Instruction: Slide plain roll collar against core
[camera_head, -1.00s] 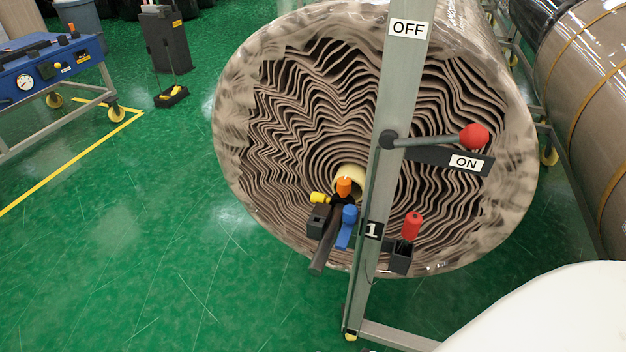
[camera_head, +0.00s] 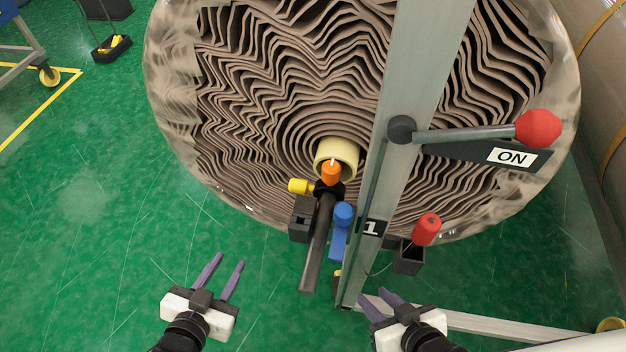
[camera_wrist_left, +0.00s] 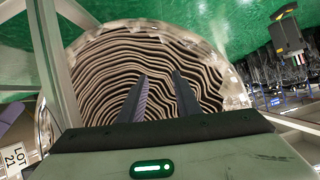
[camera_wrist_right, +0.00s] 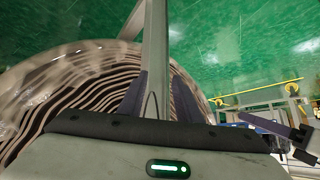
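The wrapped roll (camera_head: 235,110) faces me with its wavy layered end. Its cream core (camera_head: 350,152) shows in the middle. A dark bar (camera_head: 316,250) points out from the core towards me. A black collar-like piece (camera_head: 329,193) sits around it near the core, with an orange knob (camera_head: 331,174) and a yellow knob (camera_head: 299,186). I cannot tell whether it touches the core. My left gripper (camera_head: 225,260) is open and empty, below and left of the bar. My right gripper (camera_head: 374,297) is open and empty by the post's foot. The roll also shows in the left wrist view (camera_wrist_left: 105,65).
A grey post (camera_head: 425,60) stands before the roll, with a red-ball lever (camera_head: 538,128) at the ON label. A blue handle (camera_head: 341,228) and a red-handled piece in a black holder (camera_head: 408,257) sit low.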

